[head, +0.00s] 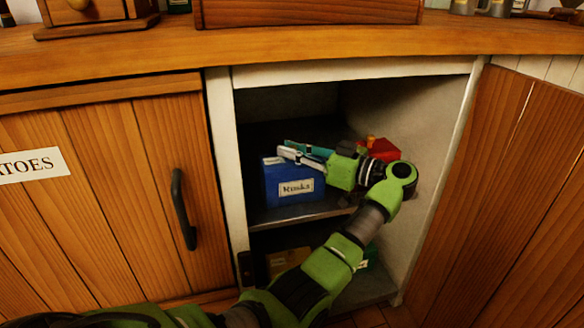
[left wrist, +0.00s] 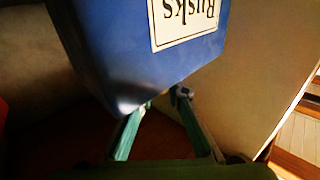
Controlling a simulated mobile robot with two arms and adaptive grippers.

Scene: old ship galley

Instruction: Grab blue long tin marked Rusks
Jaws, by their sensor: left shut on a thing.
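The blue tin marked Rusks (head: 282,187) stands on the upper shelf of the open cupboard in the head view, its white label facing out. My left gripper (head: 291,150) reaches in from the right and is shut on the tin near its top. In the left wrist view the tin (left wrist: 120,50) fills the upper middle with its label upside down, and the gripper's fingers (left wrist: 155,115) meet its near corner. The fingers' exact contact on the far side is hidden. My right gripper is not in view.
A red object (head: 385,149) sits behind my wrist on the same shelf (head: 300,213). A brown box (head: 288,262) is on the lower level. The cupboard's white frame (head: 226,150) stands close left of the tin. The open wooden door (head: 480,180) is at the right.

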